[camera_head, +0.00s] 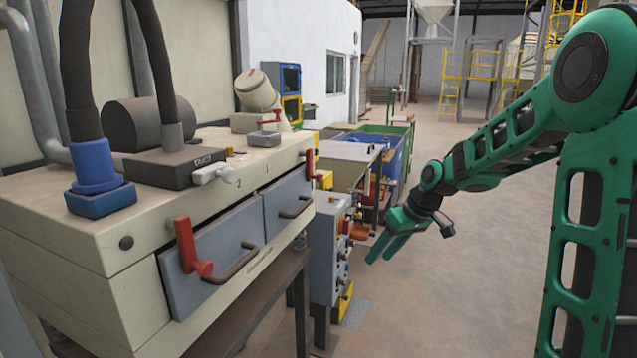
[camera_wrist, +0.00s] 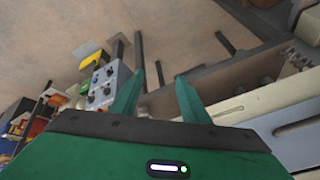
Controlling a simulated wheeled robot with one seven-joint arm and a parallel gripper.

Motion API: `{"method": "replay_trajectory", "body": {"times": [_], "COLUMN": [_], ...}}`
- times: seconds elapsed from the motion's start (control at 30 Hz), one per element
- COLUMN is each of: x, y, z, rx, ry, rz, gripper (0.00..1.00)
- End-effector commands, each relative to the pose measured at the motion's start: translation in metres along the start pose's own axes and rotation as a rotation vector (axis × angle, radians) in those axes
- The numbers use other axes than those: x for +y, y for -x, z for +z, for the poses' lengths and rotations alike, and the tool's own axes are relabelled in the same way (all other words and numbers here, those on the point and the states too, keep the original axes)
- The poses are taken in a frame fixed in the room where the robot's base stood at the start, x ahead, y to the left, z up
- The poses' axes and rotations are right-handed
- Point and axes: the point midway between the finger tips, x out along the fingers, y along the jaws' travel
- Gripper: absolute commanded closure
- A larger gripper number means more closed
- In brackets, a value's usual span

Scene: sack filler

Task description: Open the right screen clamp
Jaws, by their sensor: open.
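The right screen clamp (camera_head: 310,164), a small red upright lever, sits at the right end of the cream machine's front, beside the grey screen front (camera_head: 286,205) below the number 1. Another red clamp (camera_head: 186,243) stands upright at the left end of the other grey screen front (camera_head: 222,272), below the number 2. Both fronts have brown bar handles. My gripper (camera_head: 379,257) is open and empty, out over the floor to the right of the machine, apart from both clamps. Its two green fingers (camera_wrist: 160,85) show spread in the wrist view, where I cannot make out either clamp.
The cream machine (camera_head: 60,235) fills the left side. A grey control box (camera_head: 327,245) with knobs stands past its right end; it also shows in the wrist view (camera_wrist: 105,85). Blue and green bins (camera_head: 397,150) stand behind. The floor (camera_head: 440,300) below my gripper is clear.

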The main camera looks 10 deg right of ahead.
Motion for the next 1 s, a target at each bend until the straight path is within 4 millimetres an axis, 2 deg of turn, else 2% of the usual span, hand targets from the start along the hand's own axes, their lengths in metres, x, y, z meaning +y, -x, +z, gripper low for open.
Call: {"method": "replay_trajectory", "body": {"times": [0.03, 0.1, 0.23, 0.37, 0.5, 0.63, 0.8, 1.0], "x": [0.002, -0.001, -0.006, -0.005, 0.003, 0.017, 0.032, 0.03], "y": [-0.012, -0.025, -0.039, -0.038, -0.02, 0.003, 0.026, 0.028], "z": [-0.02, -0.049, -0.102, -0.151, -0.195, -0.221, -0.236, -0.246], "rx": [0.04, 0.109, 0.262, 0.444, 0.657, 0.826, 0.958, 0.992], "ry": [0.035, 0.091, 0.178, 0.243, 0.286, 0.304, 0.314, 0.316], "rz": [-0.046, -0.112, -0.232, -0.342, -0.436, -0.487, -0.516, -0.524], "gripper": [0.58, 0.58, 0.58, 0.58, 0.58, 0.58, 0.58, 0.58]}}
